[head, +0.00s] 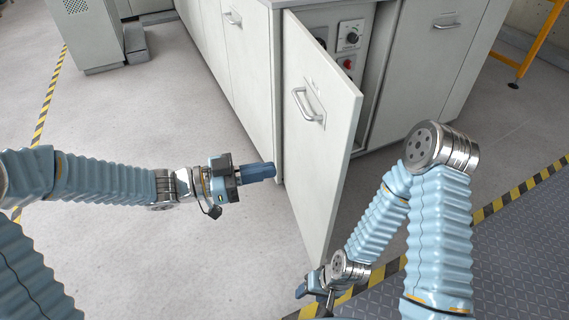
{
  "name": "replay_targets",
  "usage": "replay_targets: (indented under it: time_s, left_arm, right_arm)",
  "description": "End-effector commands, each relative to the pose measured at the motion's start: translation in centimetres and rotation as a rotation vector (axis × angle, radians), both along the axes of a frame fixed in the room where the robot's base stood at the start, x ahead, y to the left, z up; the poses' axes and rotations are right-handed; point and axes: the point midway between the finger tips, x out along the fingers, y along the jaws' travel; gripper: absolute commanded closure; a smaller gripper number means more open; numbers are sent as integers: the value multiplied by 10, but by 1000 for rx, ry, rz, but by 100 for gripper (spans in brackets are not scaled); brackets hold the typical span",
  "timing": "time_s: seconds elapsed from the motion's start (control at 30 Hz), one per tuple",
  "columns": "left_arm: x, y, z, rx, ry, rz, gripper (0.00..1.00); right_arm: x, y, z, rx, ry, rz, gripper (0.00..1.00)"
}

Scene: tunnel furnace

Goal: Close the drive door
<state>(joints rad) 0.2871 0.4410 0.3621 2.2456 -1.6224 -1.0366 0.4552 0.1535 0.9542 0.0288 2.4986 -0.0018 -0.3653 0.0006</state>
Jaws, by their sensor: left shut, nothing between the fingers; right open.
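The drive door (312,140) is a tall pale grey panel with a metal handle (309,104). It stands ajar, swung out from the grey cabinet (255,80). Behind it a control panel (349,37) with a dial and a red knob shows in the opening. My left gripper (268,171) is shut and empty, to the left of the door's outer face and below the handle level, apparently near the door's hinge side. My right gripper (312,290) is open, low by the bottom of the door's free edge.
Other closed cabinet doors with handles (233,18) flank the opening. A grey vented box (92,35) stands at the upper left and a yellow frame (538,45) at the upper right. Open grey floor (180,255) lies left of the door. Hazard tape (520,190) edges a dark mat.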

Motion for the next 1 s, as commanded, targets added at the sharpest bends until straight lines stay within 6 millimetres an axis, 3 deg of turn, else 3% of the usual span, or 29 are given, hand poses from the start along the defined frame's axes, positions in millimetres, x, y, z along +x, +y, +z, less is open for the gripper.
replay_targets:
  time_s: [0.6, 0.8, 1.0]
  left_arm:
    - [18, -114, -1, 1, 5, 0, 100]
    - [21, -130, -2, 1, 4, 2, 100]
    - [22, -133, -2, 1, 3, 3, 100]
  right_arm:
    - [0, 0, 1, 0, 0, 0, 43]
    - [0, 0, 2, 0, 0, 0, 43]
    - [0, 0, 2, 0, 0, 0, 43]
